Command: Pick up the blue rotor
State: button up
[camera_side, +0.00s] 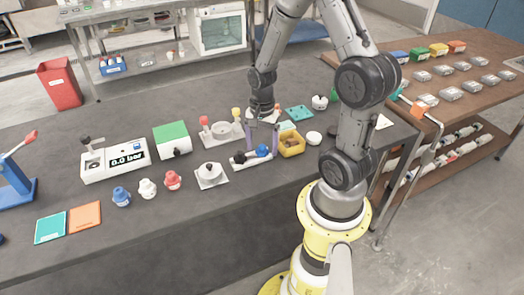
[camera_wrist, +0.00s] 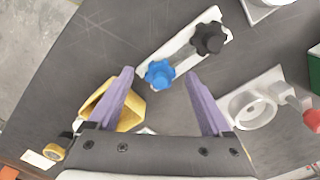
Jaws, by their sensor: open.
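The blue rotor (camera_wrist: 159,74) is a small knob with several lobes. It sits on one end of a pale narrow plate (camera_wrist: 182,55), with a black rotor (camera_wrist: 208,38) on the other end. In the side view the blue rotor (camera_side: 263,151) is on the same plate on the dark table. My gripper (camera_wrist: 160,74) is open, with purple fingers on either side of the blue rotor as seen in the wrist view. It points down at the rotor in the side view (camera_side: 261,152). I cannot tell the exact height of the fingertips over the plate. Nothing is between the fingers except the rotor.
A yellow bin (camera_side: 292,144) stands close by the gripper, and shows beside a finger in the wrist view (camera_wrist: 122,112). A white plate with a round ring (camera_wrist: 252,110) lies on the other side. A grey-white base with a knob (camera_side: 211,175) is to the left.

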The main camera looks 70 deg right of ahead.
jog(key=shift+f, duration=0.1)
grip_shut()
dwell(0.4)
